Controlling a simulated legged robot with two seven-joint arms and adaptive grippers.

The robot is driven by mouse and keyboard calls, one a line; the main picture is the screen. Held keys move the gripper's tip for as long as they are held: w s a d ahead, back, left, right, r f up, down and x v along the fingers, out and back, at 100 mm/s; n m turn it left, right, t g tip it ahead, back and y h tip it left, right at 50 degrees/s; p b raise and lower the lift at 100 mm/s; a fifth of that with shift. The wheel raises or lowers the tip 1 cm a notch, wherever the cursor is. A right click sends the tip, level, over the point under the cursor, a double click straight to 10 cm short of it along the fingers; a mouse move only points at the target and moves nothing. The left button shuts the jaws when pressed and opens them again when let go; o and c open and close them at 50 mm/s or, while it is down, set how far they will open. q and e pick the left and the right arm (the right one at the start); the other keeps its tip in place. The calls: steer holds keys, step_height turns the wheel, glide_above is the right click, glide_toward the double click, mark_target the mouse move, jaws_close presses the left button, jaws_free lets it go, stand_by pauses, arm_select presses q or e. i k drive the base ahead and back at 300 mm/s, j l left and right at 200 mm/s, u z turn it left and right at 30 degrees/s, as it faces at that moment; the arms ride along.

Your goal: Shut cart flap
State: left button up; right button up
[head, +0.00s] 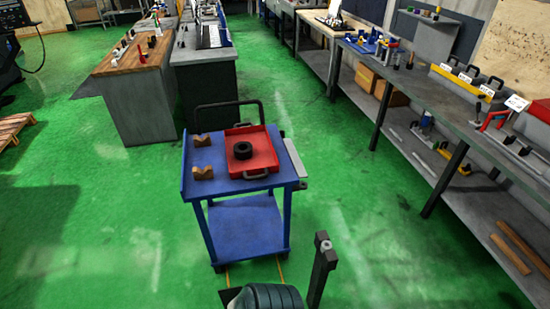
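A blue two-shelf cart (243,231) stands on the green floor in the middle of the head view. A black push handle (230,105) rises at its far end. A narrow light grey panel (295,158) sticks out along the cart's right side, next to the top shelf; it may be the flap, but I cannot tell for sure. A thin raised blue edge (184,165) runs along the left side of the top.
A red tray (260,137) with a black ring (243,150) and two brown V-shaped blocks (202,173) are on the cart. A long grey workbench (455,130) stands right, a wooden-topped bench (130,75) back left. Floor left of the cart is clear.

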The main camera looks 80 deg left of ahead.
mark_target(301, 172)
steer(key=i+j+u, duration=0.15)
steer(key=u, duration=0.3)
steer(key=i+u, duration=0.3)
steer(key=u, duration=0.2)
steer(key=i+u, duration=0.2)
steer(key=u, duration=0.25)
steer(key=i+l+u, duration=0.15)
steer(key=u, duration=0.3)
steer(key=i+l+u, duration=0.2)
steer(key=u, duration=0.3)
steer(key=i+l, duration=0.05)
